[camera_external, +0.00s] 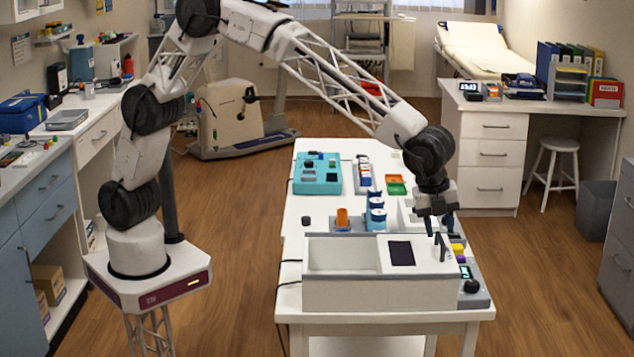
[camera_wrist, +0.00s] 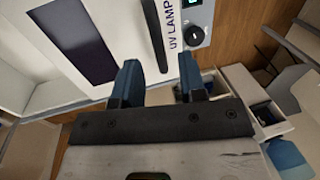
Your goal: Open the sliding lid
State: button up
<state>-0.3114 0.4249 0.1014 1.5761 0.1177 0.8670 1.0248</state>
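A white box (camera_external: 380,295) stands at the front of the white table. Its left part shows an open compartment (camera_external: 342,256), and a white lid with a dark window (camera_external: 402,253) covers the right part. An upright dark handle (camera_external: 441,246) stands near the lid's right end. My gripper (camera_external: 437,230) points down just above and behind the handle. In the wrist view my gripper (camera_wrist: 159,63) is open, with its two blue-grey fingers apart and nothing held. The black handle bar (camera_wrist: 153,32) lies ahead, in line with the gap; I cannot see contact.
A grey control panel with a black knob (camera_external: 471,286) sits right of the box; "UV LAMP" lettering and a knob (camera_wrist: 195,37) show in the wrist view. Behind the box are blue-capped containers (camera_external: 376,213), a teal case (camera_external: 317,174) and coloured trays (camera_external: 397,184).

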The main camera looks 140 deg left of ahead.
jog(key=shift+w+a+f, duration=0.1)
jog(key=shift+f, duration=0.9)
grip_shut()
